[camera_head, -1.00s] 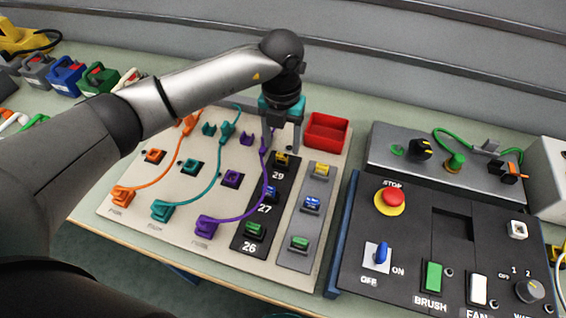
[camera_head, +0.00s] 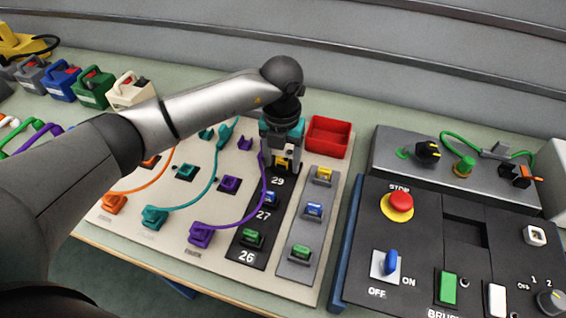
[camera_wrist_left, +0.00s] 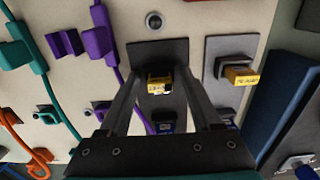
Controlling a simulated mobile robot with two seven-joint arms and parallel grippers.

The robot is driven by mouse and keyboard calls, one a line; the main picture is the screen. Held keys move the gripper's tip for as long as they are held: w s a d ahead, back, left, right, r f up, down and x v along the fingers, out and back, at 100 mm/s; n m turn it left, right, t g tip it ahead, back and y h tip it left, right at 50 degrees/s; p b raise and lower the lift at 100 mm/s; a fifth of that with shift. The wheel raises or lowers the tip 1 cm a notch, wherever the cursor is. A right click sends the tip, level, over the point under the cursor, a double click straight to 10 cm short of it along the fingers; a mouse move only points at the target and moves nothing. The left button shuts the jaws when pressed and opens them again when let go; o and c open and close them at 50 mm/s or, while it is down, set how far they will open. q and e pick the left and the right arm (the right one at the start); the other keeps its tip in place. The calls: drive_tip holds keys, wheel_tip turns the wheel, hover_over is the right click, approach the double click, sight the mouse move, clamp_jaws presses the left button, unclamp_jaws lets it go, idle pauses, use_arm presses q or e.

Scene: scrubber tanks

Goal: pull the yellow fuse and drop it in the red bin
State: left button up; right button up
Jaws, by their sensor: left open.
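A yellow fuse (camera_head: 283,164) sits in the top slot of the black strip marked 29. It also shows in the left wrist view (camera_wrist_left: 160,84). My left gripper (camera_head: 281,160) is open, pointing down over this fuse, with one finger on each side of it in the wrist view. I cannot tell whether the fingers touch it. A second yellow fuse (camera_head: 323,174) sits in the grey strip to the right, outside the fingers (camera_wrist_left: 242,76). My right gripper is not in view.
Blue fuses and green fuses (camera_head: 252,238) sit lower in both strips. A purple cable (camera_head: 262,190) runs close to the left of my gripper. The dark control panel (camera_head: 440,230) with a red stop button (camera_head: 400,201) lies to the right.

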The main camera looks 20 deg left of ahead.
sight(282, 159)
use_arm(q)
drive_tip(key=shift+c, duration=0.2)
idle(0.6)
clamp_jaws()
idle(0.4)
drive_tip(key=o, duration=0.6)
unclamp_jaws()
drive_tip(key=shift+r, duration=0.15)
wheel_tip(282, 159, up, 15)
drive_tip(key=p, duration=0.1)
drive_tip(key=shift+p, duration=0.3)
